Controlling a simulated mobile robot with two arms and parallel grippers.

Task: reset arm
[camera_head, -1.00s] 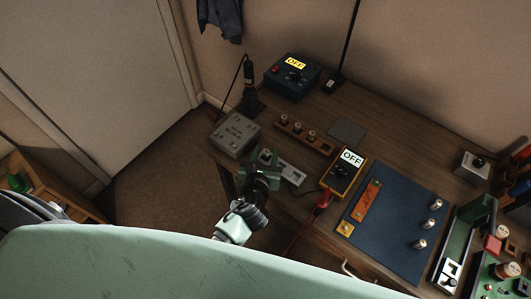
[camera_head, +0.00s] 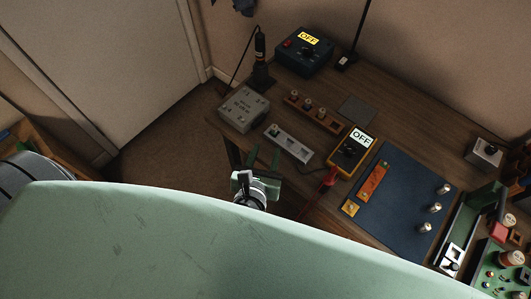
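My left gripper (camera_head: 264,158) is in the lower middle of the head view, off the front left edge of the wooden workbench (camera_head: 398,120). Its two green fingers are spread apart with nothing seen between them. A grey strip (camera_head: 291,146) with a small green knob (camera_head: 276,129) at its left end lies on the bench just beyond the fingers, apart from them. My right gripper is not in view.
A grey box (camera_head: 243,110), a wooden strip with several knobs (camera_head: 326,118), a yellow meter reading OFF (camera_head: 347,156) and a dark blue box reading OFF (camera_head: 300,56) stand on the bench. A blue mat (camera_head: 397,215) bears metal knobs. Floor is clear left of the bench.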

